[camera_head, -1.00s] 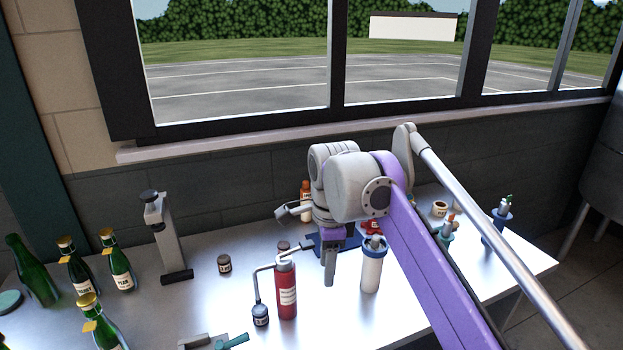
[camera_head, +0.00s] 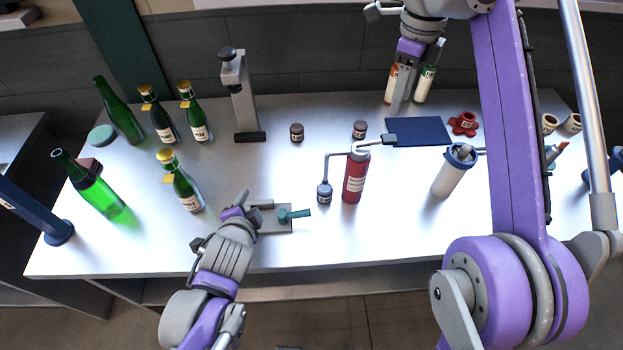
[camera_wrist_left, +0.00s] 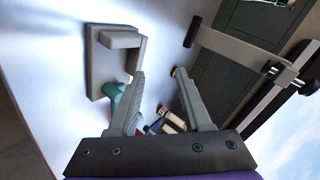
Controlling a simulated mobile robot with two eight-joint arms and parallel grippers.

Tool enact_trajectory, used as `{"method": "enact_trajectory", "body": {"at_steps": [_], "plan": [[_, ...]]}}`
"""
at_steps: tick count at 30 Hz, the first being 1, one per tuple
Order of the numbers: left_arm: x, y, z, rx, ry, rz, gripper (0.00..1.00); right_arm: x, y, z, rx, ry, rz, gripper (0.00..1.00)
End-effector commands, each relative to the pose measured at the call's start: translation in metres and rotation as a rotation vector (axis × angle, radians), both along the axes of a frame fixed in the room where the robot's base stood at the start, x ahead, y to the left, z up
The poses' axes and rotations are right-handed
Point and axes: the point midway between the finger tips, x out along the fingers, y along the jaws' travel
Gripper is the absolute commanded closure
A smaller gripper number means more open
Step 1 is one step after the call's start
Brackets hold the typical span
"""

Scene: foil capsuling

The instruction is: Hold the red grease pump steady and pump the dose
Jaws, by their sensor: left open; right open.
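The red grease pump (camera_head: 355,184) stands upright on the bench in the head view. Its spout bends left and down to a small dark jar (camera_head: 324,192), and its lever (camera_head: 378,144) points right. My left gripper (camera_head: 243,206) is low at the front, left of the pump and apart from it. The left wrist view shows its fingers (camera_wrist_left: 160,103) open; small items between them are too unclear to name. My right gripper (camera_head: 417,76) is open at the back right, above the bench, in front of an orange and a green-topped bottle. Both grippers appear empty.
A grey fixture with a teal handle (camera_head: 294,215) lies beside my left gripper. Green bottles (camera_head: 165,120) stand at left. A white cylinder (camera_head: 453,172) and blue mat (camera_head: 417,132) are right of the pump. A grey press stand (camera_head: 240,95) is behind.

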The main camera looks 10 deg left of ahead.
Motion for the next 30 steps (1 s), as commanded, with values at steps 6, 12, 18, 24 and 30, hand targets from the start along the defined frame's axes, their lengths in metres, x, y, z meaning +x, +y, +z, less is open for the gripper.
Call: {"method": "enact_trajectory", "body": {"at_steps": [6, 12, 18, 24, 30], "plan": [[0.043, -0.026, 0.027, 0.631, -0.203, -0.417, 0.51, 0.0, 0.0, 0.0, 0.0, 0.0, 0.0, 0.5], [0.057, -0.071, 0.046, 1.235, -0.39, -0.727, 0.51, 0.0, 0.0, 0.0, 0.0, 0.0, 0.001, 0.5], [0.051, -0.114, 0.05, 1.697, -0.541, -0.907, 0.51, 0.0, 0.0, 0.0, 0.0, 0.0, 0.001, 0.5], [0.045, -0.134, 0.049, 1.899, -0.614, -0.967, 0.51, 0.0, 0.0, 0.0, 0.0, 0.0, 0.001, 0.5], [0.063, -0.143, 0.049, 1.919, -0.622, -0.973, 0.51, 0.0, 0.0, 0.0, 0.0, 0.0, 0.001, 0.5]]}}
